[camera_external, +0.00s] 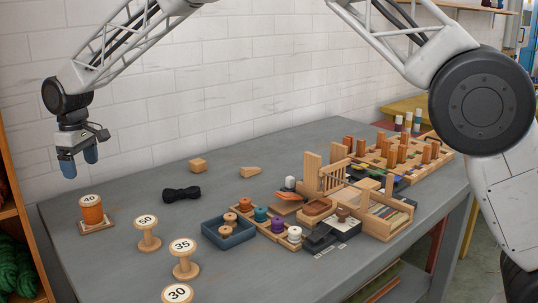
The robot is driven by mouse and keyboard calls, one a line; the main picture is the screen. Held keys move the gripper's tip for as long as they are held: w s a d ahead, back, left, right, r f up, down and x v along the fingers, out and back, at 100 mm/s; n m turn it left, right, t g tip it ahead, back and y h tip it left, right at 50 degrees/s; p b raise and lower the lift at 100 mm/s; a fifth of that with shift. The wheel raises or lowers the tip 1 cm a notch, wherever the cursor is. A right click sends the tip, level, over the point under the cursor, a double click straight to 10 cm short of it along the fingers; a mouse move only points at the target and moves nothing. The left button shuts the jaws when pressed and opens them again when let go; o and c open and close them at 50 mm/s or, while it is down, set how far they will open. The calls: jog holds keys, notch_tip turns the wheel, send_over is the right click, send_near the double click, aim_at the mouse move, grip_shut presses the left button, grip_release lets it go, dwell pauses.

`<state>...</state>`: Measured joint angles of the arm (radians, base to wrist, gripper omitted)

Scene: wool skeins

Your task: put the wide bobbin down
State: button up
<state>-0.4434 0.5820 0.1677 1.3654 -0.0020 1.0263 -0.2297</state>
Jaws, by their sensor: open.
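My gripper (79,161) has blue fingertips. It is open and empty, in the air at the left, above the bobbin marked 40. This bobbin (92,213) is wound with orange thread and stands upright on a small square wooden base (96,227). Bare wooden bobbins marked 50 (148,236), 35 (185,262) and 30 (178,293) stand in a row toward the front. No bobbin is between the fingers. I cannot tell for sure which one is the wide bobbin.
A blue-grey tray (228,232) holds small spools. Wooden racks and boxes crowd the table's right half. A brick wall stands behind.

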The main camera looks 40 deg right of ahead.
jog(key=s+d+r+m+t, duration=0.1)
jog(key=s+d+r+m, duration=0.1)
jog(key=s+d+r, duration=1.05)
jog(key=s+d+r+m, duration=0.2)
jog(key=s+d+r, duration=0.8)
jog(key=s+d, duration=0.45)
jog(key=s+d+f+m, duration=0.1)
jog(key=s+d, duration=0.4)
jog(key=s, duration=0.6)
jog(key=s+d+f+m+t, duration=0.1)
jog(key=s+d, duration=0.5)
jog(key=s, duration=0.6)
jog(key=s+d+f+m, duration=0.2)
jog(key=s+d, duration=0.3)
jog(key=s, duration=0.7)
jog(key=shift+d+f+t, duration=0.3)
jog(key=shift+d+f, duration=0.05)
jog(key=shift+f, duration=0.05)
